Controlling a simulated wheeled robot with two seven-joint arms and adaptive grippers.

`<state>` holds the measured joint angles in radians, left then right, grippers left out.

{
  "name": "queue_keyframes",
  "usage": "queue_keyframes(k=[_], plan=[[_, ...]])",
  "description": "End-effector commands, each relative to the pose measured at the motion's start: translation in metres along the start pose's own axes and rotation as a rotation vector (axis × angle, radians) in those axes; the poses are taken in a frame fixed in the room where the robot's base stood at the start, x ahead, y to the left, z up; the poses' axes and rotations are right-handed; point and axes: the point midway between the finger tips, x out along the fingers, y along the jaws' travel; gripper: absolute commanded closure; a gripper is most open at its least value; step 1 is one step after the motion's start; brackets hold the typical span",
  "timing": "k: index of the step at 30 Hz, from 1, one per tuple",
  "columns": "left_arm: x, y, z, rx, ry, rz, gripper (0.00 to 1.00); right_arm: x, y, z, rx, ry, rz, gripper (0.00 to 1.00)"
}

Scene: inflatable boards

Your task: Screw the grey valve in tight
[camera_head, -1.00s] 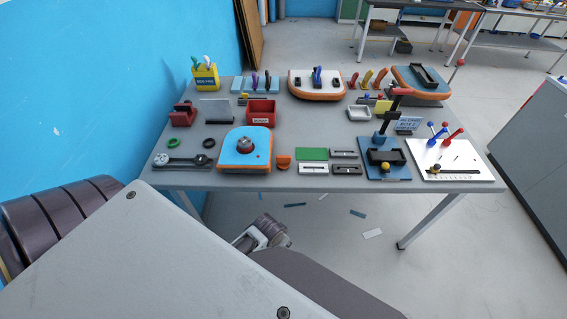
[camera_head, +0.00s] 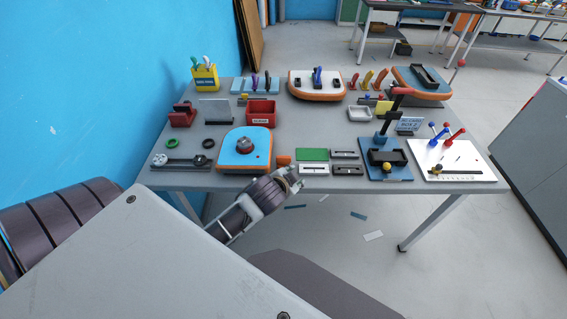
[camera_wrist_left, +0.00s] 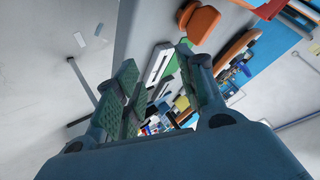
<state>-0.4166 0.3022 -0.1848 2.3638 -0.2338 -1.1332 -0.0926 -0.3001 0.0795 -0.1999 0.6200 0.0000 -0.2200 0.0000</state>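The grey valve (camera_head: 244,146) sits on the blue-topped, orange-rimmed inflatable board (camera_head: 233,160) at the front left of the table. Whether the valve is fully seated is too small to tell. My left gripper (camera_head: 293,178) is at the table's front edge, to the right of the board and apart from the valve. In the left wrist view my left gripper (camera_wrist_left: 163,88) has its two fingers spread, with nothing between them. My right gripper is not in view.
An orange block (camera_head: 284,160) stands just right of the board, close to my left gripper; it also shows in the left wrist view (camera_wrist_left: 200,22). A green pad (camera_head: 312,154) lies beyond the gripper. A grey wrench (camera_head: 180,162) lies left of the board. The table (camera_head: 225,133) has bare patches behind the board.

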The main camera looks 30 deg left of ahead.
Motion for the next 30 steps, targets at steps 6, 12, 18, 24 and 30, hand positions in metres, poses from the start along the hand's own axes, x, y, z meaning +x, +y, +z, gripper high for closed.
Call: queue_keyframes(k=[6,12,18,24,30], plan=[[0.000,-0.036,-0.064,0.193,0.221,-0.150,0.61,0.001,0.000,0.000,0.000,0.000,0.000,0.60],[-0.008,-0.057,-0.119,0.384,0.415,-0.278,0.61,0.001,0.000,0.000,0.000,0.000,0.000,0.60],[-0.022,-0.067,-0.167,0.592,0.598,-0.394,0.61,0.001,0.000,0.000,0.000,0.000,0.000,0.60],[-0.039,-0.065,-0.206,0.814,0.770,-0.496,0.61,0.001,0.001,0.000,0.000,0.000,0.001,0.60],[-0.055,-0.054,-0.234,1.054,0.929,-0.582,0.61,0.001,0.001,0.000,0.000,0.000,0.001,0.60]])
